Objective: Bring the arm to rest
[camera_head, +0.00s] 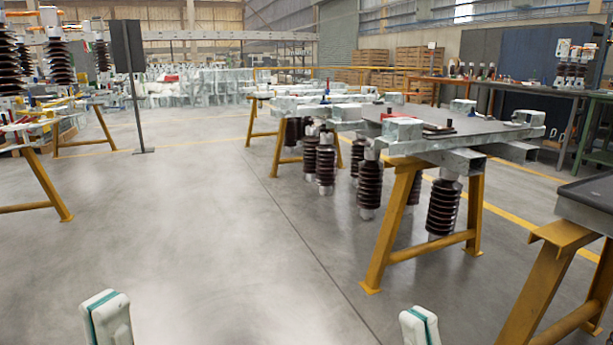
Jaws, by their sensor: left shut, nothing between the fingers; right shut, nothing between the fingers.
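Two white parts of my own arms with teal stripes show at the bottom edge of the head view, one at the left and one right of the middle. They stand apart, with bare floor between them. The rest of both arms is cut off by the lower edge. I see no gripper fingers of either arm in this view, and nothing held.
An isolator frame with a grey top (470,131) rests on yellow trestles (393,232), with dark ribbed isolators (443,207) hanging below. Another trestle (545,285) stands at the right edge. More isolators (60,62) stand at the left. The grey floor (190,220) ahead is clear.

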